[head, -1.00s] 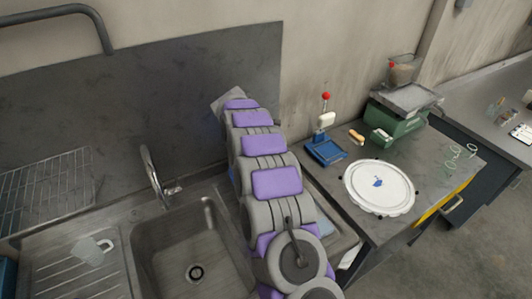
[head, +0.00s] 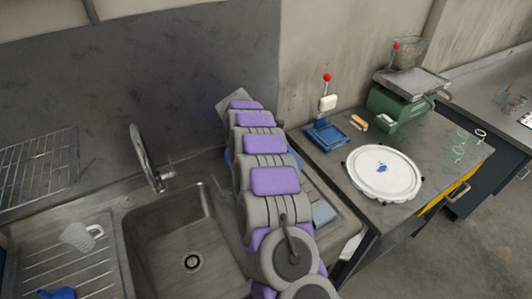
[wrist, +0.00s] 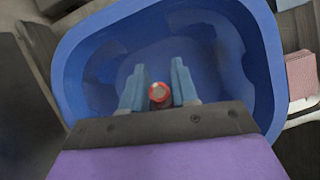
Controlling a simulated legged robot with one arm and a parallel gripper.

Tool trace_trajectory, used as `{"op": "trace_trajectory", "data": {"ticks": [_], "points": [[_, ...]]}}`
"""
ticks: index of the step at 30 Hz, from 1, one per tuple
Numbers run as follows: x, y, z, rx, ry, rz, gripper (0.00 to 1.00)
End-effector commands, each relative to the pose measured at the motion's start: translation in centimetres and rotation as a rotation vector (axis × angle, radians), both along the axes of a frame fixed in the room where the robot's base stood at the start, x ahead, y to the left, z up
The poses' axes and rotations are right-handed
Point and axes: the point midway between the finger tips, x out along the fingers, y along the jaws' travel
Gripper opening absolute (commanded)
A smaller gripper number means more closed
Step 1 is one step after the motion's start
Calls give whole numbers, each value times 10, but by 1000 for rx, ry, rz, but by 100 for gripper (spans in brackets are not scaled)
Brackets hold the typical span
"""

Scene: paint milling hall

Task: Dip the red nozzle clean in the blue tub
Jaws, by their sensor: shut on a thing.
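The blue tub (wrist: 68,75) fills much of the wrist view, seen from above with its open inside facing me. My gripper (wrist: 158,82) is over the tub's opening, its two pale blue fingers shut on the red nozzle (wrist: 159,93). The nozzle shows end-on as a small red round with a paler centre. I cannot tell how deep it sits or whether it touches the tub's bottom. In the head view my arm hides the gripper, the nozzle and most of the tub; only slivers of blue show beside the arm.
A sink (head: 190,225) with a tap (head: 145,160) lies left of my arm. On the right bench are a white round lid (head: 383,174), a blue stand (head: 326,133) and a green scale (head: 395,105).

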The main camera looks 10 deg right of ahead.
Motion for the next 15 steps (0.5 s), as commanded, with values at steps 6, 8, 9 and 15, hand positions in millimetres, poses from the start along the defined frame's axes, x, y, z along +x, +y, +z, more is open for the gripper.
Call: {"op": "trace_trajectory", "data": {"ticks": [6,8,9,15], "points": [[0,6,-23,-6,0,1,0],[0,7,-28,-7,-1,2,0],[1,8,-32,-8,-1,1,0],[0,7,-50,-7,-1,0,0]]}}
